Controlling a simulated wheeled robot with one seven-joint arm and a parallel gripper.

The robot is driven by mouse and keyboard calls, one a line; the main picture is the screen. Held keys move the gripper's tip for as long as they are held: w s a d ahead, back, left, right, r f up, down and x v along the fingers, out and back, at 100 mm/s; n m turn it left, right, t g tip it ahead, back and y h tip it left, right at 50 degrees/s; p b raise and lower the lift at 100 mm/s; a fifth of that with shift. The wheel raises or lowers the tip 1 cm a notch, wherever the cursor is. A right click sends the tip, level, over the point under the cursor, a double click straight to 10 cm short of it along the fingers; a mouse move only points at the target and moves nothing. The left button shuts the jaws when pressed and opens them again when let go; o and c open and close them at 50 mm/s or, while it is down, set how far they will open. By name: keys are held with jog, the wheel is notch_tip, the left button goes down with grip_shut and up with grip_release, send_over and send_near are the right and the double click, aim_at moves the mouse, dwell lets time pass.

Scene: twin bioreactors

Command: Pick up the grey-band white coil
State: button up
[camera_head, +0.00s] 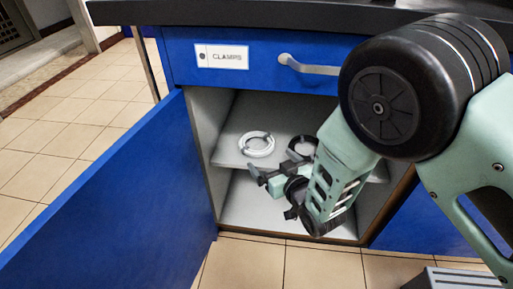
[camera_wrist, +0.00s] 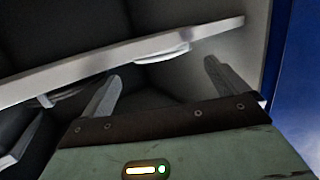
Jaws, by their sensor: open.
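A white coil (camera_head: 257,152) lies flat on the cabinet's middle shelf (camera_head: 228,157), left of a dark coil. A greyish patch seems to show on it, but the band's colour is hard to tell. In the wrist view the white coil (camera_wrist: 165,53) shows edge-on against the shelf (camera_wrist: 70,68), between and beyond the fingertips. My gripper (camera_head: 262,176) is at the cabinet opening, in front of the white coil and near the shelf's front edge. Its fingers are apart and empty in the wrist view (camera_wrist: 162,72), not touching the coil.
The dark coil (camera_head: 302,145) is partly hidden by my arm. The blue door (camera_head: 110,200) stands open at left. Above is the drawer labelled CLAMPS (camera_head: 222,57) with a handle (camera_head: 308,67). The lower compartment's floor (camera_head: 245,210) looks bare where visible.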

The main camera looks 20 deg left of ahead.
jog(key=b, duration=0.4)
send_near(252, 137)
jog(key=x, duration=0.5)
jog(key=c, duration=0.6)
